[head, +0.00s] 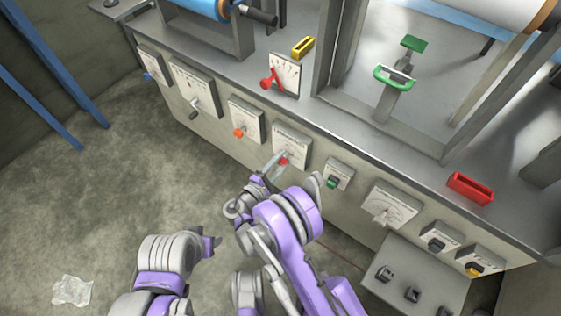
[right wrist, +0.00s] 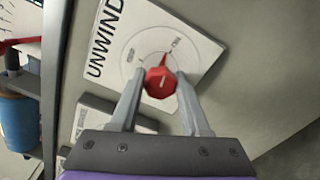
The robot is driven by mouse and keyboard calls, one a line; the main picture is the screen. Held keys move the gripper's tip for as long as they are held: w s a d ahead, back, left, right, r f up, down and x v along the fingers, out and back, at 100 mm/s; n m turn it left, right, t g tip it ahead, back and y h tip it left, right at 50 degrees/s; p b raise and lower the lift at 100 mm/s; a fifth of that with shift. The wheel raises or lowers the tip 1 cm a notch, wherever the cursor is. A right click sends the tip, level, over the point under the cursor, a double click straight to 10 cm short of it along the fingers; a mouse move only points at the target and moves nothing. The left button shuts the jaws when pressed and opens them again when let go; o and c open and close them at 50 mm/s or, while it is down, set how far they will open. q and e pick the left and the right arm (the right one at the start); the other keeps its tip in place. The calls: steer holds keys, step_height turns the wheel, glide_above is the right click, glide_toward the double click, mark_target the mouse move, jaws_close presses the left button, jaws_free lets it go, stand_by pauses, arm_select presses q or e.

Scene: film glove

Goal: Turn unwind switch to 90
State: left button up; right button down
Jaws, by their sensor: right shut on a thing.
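The unwind switch is a red knob (right wrist: 160,82) on a white dial plate (right wrist: 185,35) lettered "UNWIND" in the right wrist view. A thin red pointer runs from the knob toward the upper part of the dial. My right gripper (right wrist: 158,90) has one finger on each side of the knob and is shut on it. In the head view the red knob (head: 284,161) shows on the panel at the tip of my right gripper (head: 277,163). My left arm is low in the head view; its gripper (head: 212,243) shows only partly, and its opening cannot be made out.
Other dial plates line the panel, including one with an orange knob (head: 239,132) to the left and one with a green switch (head: 332,182) to the right. A grey control box (head: 415,280) juts out at lower right. Crumpled film (head: 72,290) lies on the open floor.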

steer(key=shift+m, duration=1)
steer(key=shift+c, duration=1.9)
jaws_free()
steer(key=shift+s, duration=0.1)
